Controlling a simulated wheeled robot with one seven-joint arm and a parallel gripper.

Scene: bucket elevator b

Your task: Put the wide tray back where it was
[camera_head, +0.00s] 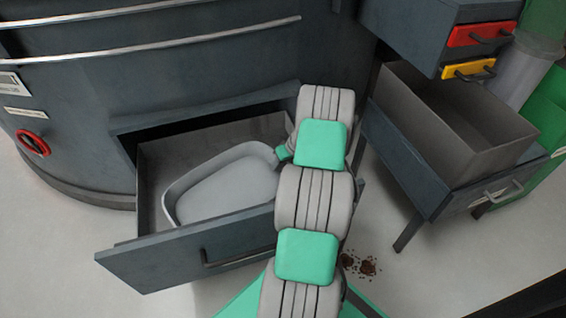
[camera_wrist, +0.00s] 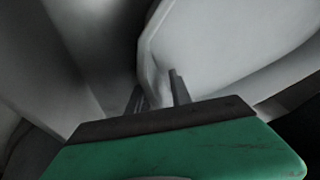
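The wide tray (camera_head: 225,187) is a light grey, shallow, rounded pan. In the head view it sits inside the pulled-out drawer (camera_head: 185,250) of the large dark cylinder, its far right end near my gripper. In the wrist view the tray (camera_wrist: 225,45) fills the upper right. The two dark fingertips of my gripper (camera_wrist: 157,92) stand on either side of the tray's pale wall. I cannot tell whether they press on it. In the head view my arm hides most of the gripper and the drawer's right end.
A dark cabinet with a red-handled drawer (camera_head: 480,34) and a yellow-handled drawer (camera_head: 468,69) stands at upper right. Below it is an open, empty-looking metal bin (camera_head: 455,125) on a stand. Brown crumbs (camera_head: 362,265) lie on the floor right of my arm. Floor is clear at lower left.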

